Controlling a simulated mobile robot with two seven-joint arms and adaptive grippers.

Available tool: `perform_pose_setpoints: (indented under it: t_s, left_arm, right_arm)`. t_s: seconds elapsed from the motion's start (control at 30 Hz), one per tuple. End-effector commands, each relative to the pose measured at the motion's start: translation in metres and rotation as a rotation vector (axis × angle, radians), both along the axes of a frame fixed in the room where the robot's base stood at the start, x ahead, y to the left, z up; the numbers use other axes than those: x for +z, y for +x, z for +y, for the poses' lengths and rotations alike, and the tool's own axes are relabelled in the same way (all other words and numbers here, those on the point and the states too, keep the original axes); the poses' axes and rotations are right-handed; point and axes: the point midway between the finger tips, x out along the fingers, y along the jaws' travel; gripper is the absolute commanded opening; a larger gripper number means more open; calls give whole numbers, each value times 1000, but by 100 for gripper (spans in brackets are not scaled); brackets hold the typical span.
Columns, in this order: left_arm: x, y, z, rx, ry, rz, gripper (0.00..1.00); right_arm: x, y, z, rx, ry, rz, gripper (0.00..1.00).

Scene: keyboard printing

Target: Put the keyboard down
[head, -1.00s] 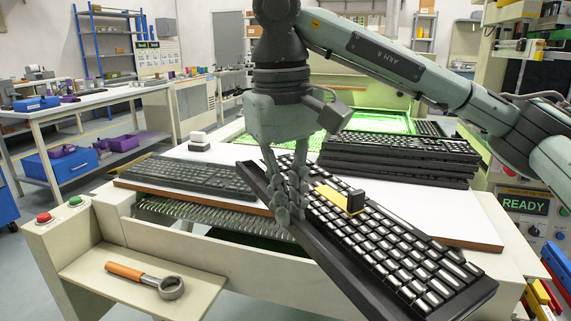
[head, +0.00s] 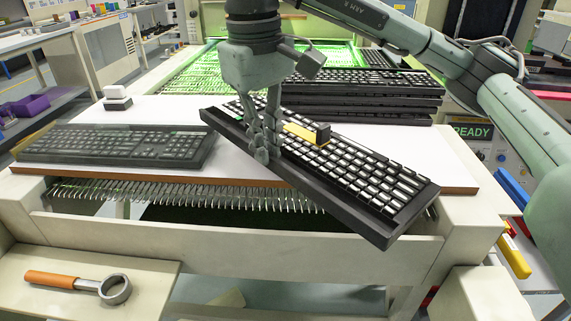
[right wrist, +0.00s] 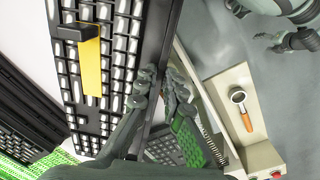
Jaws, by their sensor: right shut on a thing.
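A black keyboard with white-lettered keys (head: 370,175) is held tilted in the head view, its right end lower and overhanging the front edge of the white board (head: 455,165). My right gripper (head: 266,150) is shut on its near long edge, left of the middle. A yellow strip with a black block (head: 308,134) lies across the keys. The right wrist view shows the keyboard (right wrist: 105,85) beside the fingers (right wrist: 163,95). Whether the keyboard touches the board is unclear. My left gripper (right wrist: 278,45) shows only at the upper right of the wrist view; its jaws are unclear.
Another keyboard (head: 110,148) lies on the board at left. A stack of black keyboards (head: 370,103) stands behind the held one. A small white-topped block (head: 117,98) stands at the back left. A ring tool with an orange handle (head: 70,282) lies on the front ledge.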

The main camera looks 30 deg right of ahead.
Motion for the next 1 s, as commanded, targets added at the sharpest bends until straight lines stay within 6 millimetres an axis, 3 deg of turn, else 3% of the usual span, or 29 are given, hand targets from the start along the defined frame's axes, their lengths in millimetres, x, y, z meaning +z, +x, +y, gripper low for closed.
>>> perform_pose_setpoints:
  t_s: [0.1, 0.3, 0.47, 0.63, 1.0]
  left_arm:
    - [1, -2, 0, 0, 2, 5, 71]
    - [11, 4, -2, -2, 1, -15, 71]
    - [10, 3, -1, -1, 5, -9, 71]
    - [21, 8, 0, -3, 8, -23, 71]
    - [15, 6, 1, -2, 8, -15, 71]
  right_arm:
    - [-14, 0, -24, -3, 0, 1, 0]
    - [-24, 1, -41, 1, 2, -3, 0]
    - [-43, 0, -42, 4, 1, 3, 0]
    - [-62, 0, -43, 0, -1, -1, 0]
    - [-66, 1, -42, 1, 1, -4, 0]
